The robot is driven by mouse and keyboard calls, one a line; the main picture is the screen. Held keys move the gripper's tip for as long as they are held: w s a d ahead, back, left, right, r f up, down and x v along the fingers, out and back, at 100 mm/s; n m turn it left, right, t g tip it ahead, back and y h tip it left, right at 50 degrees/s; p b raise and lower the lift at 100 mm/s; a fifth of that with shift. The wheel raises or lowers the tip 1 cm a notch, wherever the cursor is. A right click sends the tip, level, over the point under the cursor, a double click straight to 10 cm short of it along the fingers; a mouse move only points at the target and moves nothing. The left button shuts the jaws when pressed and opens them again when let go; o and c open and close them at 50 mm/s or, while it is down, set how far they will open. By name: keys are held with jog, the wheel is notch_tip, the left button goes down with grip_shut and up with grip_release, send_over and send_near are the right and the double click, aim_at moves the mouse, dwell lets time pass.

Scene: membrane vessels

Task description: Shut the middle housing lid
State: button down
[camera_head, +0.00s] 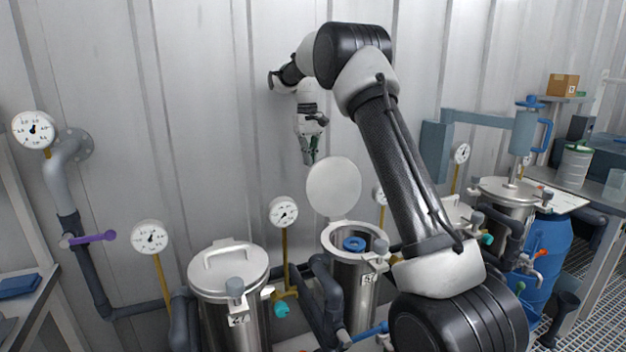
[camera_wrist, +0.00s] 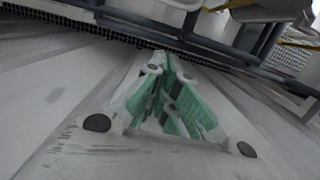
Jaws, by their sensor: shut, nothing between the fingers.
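The middle housing (camera_head: 352,285) is a steel cylinder with its top open, and a blue ring (camera_head: 354,243) shows inside its mouth. Its round pale lid (camera_head: 333,187) stands up on the wall side of the rim. My gripper (camera_head: 310,157) is beside the upper left edge of the lid, close to the wall, pointing down. Whether it touches the lid cannot be told. In the wrist view my gripper's green-padded fingers (camera_wrist: 167,85) are together with nothing between them. The lid cannot be made out clearly there.
A left housing (camera_head: 228,280) has its lid down, and a right housing (camera_head: 508,195) stands beyond my arm. Pressure gauges (camera_head: 283,212) on yellow stems and dark pipes stand between the vessels. The corrugated wall (camera_head: 230,120) is close behind my gripper.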

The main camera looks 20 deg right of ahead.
jog(key=s+f, duration=0.4)
jog(key=f, duration=0.1)
jog(key=shift+s, duration=0.25)
dwell(0.4)
jog(key=shift+s+r+t, duration=0.3)
jog(key=shift+r+t, duration=0.05)
jog(key=shift+t, duration=0.05)
